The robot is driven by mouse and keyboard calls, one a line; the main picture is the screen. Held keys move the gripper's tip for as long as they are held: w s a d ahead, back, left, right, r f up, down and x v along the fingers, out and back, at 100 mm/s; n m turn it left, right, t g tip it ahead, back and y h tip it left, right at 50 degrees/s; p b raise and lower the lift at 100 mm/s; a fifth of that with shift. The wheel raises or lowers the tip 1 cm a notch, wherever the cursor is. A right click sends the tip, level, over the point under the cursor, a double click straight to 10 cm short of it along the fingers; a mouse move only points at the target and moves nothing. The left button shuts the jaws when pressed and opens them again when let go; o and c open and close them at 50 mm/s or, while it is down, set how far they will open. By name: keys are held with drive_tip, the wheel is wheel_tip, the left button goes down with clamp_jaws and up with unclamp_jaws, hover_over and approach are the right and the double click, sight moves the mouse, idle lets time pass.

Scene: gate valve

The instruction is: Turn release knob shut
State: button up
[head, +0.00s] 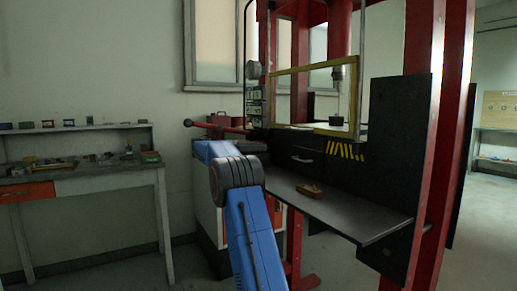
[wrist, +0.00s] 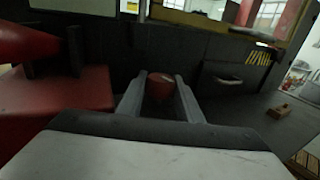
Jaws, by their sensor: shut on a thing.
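The release knob (wrist: 159,88) is a small rounded red knob in front of the dark machine panel in the wrist view. My gripper (wrist: 161,88) has its two grey fingers on either side of it, shut on it. The knob's stem and any marking on it are hidden. In the head view my blue arm reaches toward the left side of the press, and it hides the knob and my fingertips.
A red block (wrist: 60,110) and red lever stand left of my gripper. A dark shelf (head: 345,209) with a small wooden block (head: 310,191) juts out at right. A yellow-framed guard (head: 310,98) is above it. A cluttered workbench (head: 90,177) stands at left.

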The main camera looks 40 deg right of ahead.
idle(0.4)
drive_tip(key=o, duration=1)
drive_tip(key=shift+r, duration=0.1)
drive_tip(key=shift+o, duration=0.2)
